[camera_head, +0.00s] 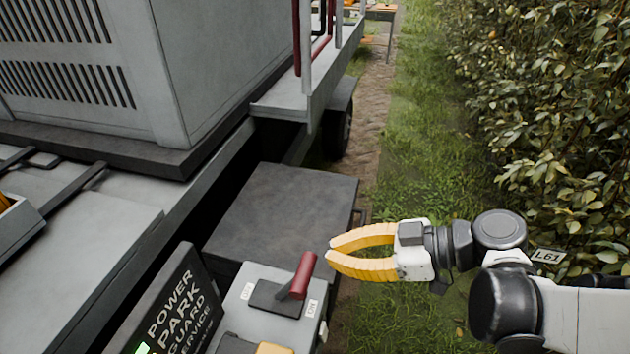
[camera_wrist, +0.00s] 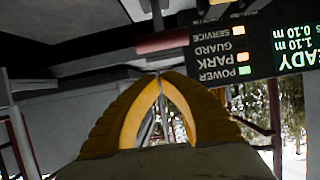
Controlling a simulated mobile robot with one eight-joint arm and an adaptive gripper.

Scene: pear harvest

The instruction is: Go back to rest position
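My gripper (camera_head: 330,251) has two yellow curved fingers on a white and black wrist, reaching in from the right. The fingertips come together with nothing between them; they also meet in the wrist view (camera_wrist: 160,76). Just left of the tips, in the head view, a red lever handle (camera_head: 303,275) stands tilted on a grey control box. The tips look apart from it. In the wrist view the red handle (camera_wrist: 162,42) lies beyond the fingertips, and the picture is upside down.
A black sign (camera_head: 177,315) reading POWER, PARK, GUARD, SERVICE stands left of the lever. A dark flat box (camera_head: 285,215) lies behind it. A large grey machine housing (camera_head: 190,60) fills the upper left. A leafy hedge (camera_head: 560,110) stands right, with a grass strip (camera_head: 410,150) between.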

